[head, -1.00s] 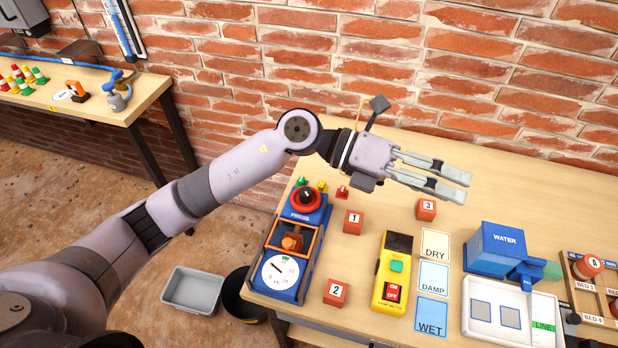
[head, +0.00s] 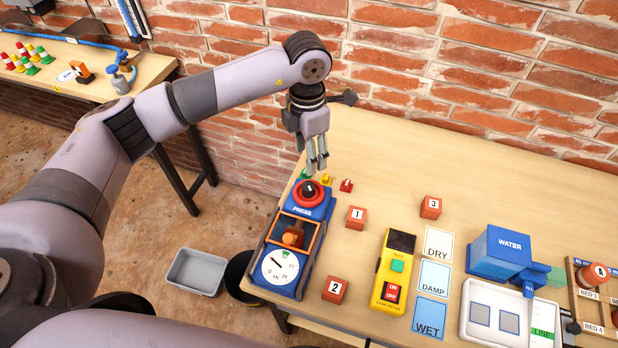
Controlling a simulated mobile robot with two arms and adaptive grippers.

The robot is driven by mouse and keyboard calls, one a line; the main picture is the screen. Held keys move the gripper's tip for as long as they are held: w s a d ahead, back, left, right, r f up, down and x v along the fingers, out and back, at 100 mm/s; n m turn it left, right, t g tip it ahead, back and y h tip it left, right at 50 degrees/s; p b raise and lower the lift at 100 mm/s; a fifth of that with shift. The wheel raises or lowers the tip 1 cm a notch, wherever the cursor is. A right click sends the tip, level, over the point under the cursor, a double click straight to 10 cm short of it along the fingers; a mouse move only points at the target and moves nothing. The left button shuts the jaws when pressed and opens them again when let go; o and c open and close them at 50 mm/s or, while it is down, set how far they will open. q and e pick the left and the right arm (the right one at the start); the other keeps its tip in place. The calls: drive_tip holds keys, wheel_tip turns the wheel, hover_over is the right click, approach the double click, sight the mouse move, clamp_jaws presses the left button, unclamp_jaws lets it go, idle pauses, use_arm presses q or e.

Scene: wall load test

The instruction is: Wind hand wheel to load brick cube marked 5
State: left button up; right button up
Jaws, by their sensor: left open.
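The blue press (head: 309,211) stands at the table's left end, with a red hand wheel (head: 309,194) with a dark hub on top and a round dial (head: 280,267) at its front. An orange brick cube (head: 293,238) sits inside the press frame; I cannot read a number on it. No cube with a visible 5 shows. My left gripper (head: 317,172) points down just above and behind the wheel, open and empty, with its fingers fairly close together. Whether the fingertips touch the wheel I cannot tell. My right gripper is out of view.
Cubes marked 1 (head: 356,217), 2 (head: 335,290) and 3 (head: 430,207) stand right of the press. Beyond are a yellow tester (head: 393,270), DRY, DAMP and WET cards, and a blue water tank (head: 499,251). A brick wall closes the back.

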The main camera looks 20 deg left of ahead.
sight(309, 185)
use_arm(q)
wheel_tip(309, 185, down, 10)
drive_tip(key=shift+s+d+r+p, duration=0.1)
drive_tip(key=shift+p, duration=1.1)
drive_tip(key=shift+f, duration=0.7)
drive_tip(key=shift+c, duration=0.4)
clamp_jaws()
